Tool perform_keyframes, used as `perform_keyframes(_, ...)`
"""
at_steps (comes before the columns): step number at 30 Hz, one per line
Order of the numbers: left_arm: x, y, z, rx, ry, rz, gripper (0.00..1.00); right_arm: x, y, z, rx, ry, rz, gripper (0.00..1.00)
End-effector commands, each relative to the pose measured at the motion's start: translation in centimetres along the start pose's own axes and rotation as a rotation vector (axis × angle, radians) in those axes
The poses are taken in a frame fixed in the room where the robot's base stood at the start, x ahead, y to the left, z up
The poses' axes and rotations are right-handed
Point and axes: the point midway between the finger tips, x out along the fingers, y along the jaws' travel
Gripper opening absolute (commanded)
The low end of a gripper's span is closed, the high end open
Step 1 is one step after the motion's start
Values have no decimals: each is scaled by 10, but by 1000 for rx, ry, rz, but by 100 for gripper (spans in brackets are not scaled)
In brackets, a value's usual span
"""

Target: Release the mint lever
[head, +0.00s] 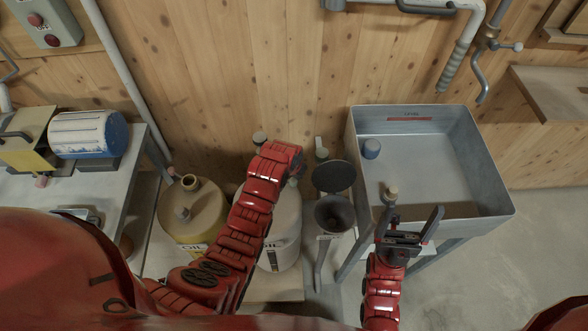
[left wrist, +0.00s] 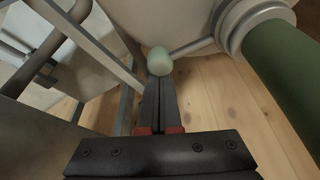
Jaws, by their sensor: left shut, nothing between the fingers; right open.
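The mint lever's pale green rounded knob (left wrist: 159,61) shows in the left wrist view, with a thin rod running from it toward the upper right. My left gripper (left wrist: 158,82) is shut and empty, its fingertips right at the knob's lower edge. I cannot tell whether they touch it. In the head view my left arm reaches toward the back wall and its fingers are hidden. My right gripper (head: 411,212) is open and empty at the front left edge of the metal tray. A beige knob (head: 391,190) stands just beyond its left finger.
The grey metal tray (head: 490,175) stands on legs at the right. A dark funnel (head: 334,214) is between the arms. A yellowish oil jug (head: 193,212) and a white oil jug (head: 284,245) stand at the left. A table (head: 120,185) holds a motor (head: 88,134).

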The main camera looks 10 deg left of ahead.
Motion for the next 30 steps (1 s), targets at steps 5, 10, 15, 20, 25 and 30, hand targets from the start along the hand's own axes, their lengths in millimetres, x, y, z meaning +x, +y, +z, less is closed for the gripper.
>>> perform_keyframes(5, -2, 7, 16, 32, -2, 10, 0, -6, 0, 1, 0, 0, 0, 86)
perform_keyframes(10, -7, 12, 27, 31, 0, 10, 0, -8, 0, 1, 0, 0, 0, 86)
perform_keyframes(15, -10, 14, 38, 29, -4, 10, 0, -10, 0, 2, 0, 0, 0, 86)
perform_keyframes(20, -13, 14, 43, 29, -2, 9, 0, -11, -1, 2, 0, 0, 0, 86)
perform_keyframes(25, -14, 15, 47, 29, -2, 9, 0, -11, -1, 2, 0, 0, 0, 86)
perform_keyframes(30, -14, 15, 49, 29, -5, 9, 0, -12, -1, 2, 0, 0, 0, 86)
